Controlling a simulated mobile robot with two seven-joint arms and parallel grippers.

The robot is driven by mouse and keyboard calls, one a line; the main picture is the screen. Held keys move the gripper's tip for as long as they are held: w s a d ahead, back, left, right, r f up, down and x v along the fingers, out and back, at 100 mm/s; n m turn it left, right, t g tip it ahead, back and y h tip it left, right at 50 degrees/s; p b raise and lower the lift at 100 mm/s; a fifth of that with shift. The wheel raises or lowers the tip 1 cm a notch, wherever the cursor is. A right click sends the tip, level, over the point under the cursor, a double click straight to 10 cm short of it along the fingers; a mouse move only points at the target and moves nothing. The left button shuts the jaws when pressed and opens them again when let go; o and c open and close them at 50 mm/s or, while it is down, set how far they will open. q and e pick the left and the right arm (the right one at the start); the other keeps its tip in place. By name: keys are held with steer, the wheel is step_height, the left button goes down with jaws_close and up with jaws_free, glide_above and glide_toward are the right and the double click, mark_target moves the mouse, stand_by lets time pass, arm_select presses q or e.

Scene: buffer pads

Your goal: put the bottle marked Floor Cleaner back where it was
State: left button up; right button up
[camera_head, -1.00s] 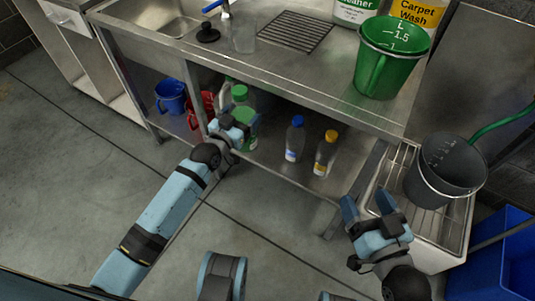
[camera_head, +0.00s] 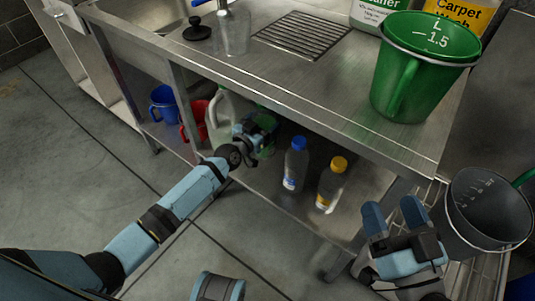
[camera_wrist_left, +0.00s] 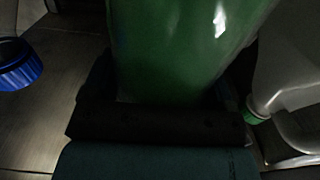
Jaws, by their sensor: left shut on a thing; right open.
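My left gripper (camera_head: 262,128) is under the counter, on the lower shelf, shut on a green bottle (camera_head: 262,152). Gripper and arm hide most of the bottle in the head view. In the left wrist view the green bottle (camera_wrist_left: 185,45) fills the middle between the fingers; no label shows there, so I cannot read its marking. Whether its base touches the shelf I cannot tell. My right gripper (camera_head: 394,217) is open and empty in front of the counter's right end.
A pale jug (camera_head: 222,122) stands close left of the held bottle. A blue-capped bottle (camera_head: 296,165) and a yellow-capped bottle (camera_head: 331,184) stand right of it. Blue (camera_head: 164,104) and red (camera_head: 194,120) containers are further left. The counter edge (camera_head: 300,105) overhangs the shelf.

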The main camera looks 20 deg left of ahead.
arm_select(q)
steer(key=shift+f+b, duration=2.15)
steer(key=shift+f, duration=1.85)
arm_select(e)
step_height(320, 180, down, 8)
steer(key=g, duration=0.3)
steer(key=shift+a+r+n, duration=0.2)
steer(key=shift+a+n, duration=0.15)
steer(key=shift+n, duration=0.05)
arm_select(q)
steer(key=shift+f, duration=0.15)
steer(key=o, duration=1.4)
steer(key=shift+f, duration=0.1)
arm_select(e)
steer(key=shift+f, duration=0.15)
arm_select(q)
steer(key=shift+s+a, duration=0.1)
steer(key=shift+s, duration=0.25)
steer(key=p+v, duration=0.3)
steer(key=v, duration=0.8)
steer(key=shift+s+p, duration=0.2)
steer(key=shift+p, duration=0.15)
arm_select(e)
steer(key=r+t, duration=0.1)
steer(key=r, duration=0.2)
steer(key=r+t, duration=0.1)
steer(key=r, duration=0.1)
steer(key=shift+d+r+m, duration=0.2)
steer(key=shift+r+m, duration=0.1)
steer(key=shift+r, duration=0.1)
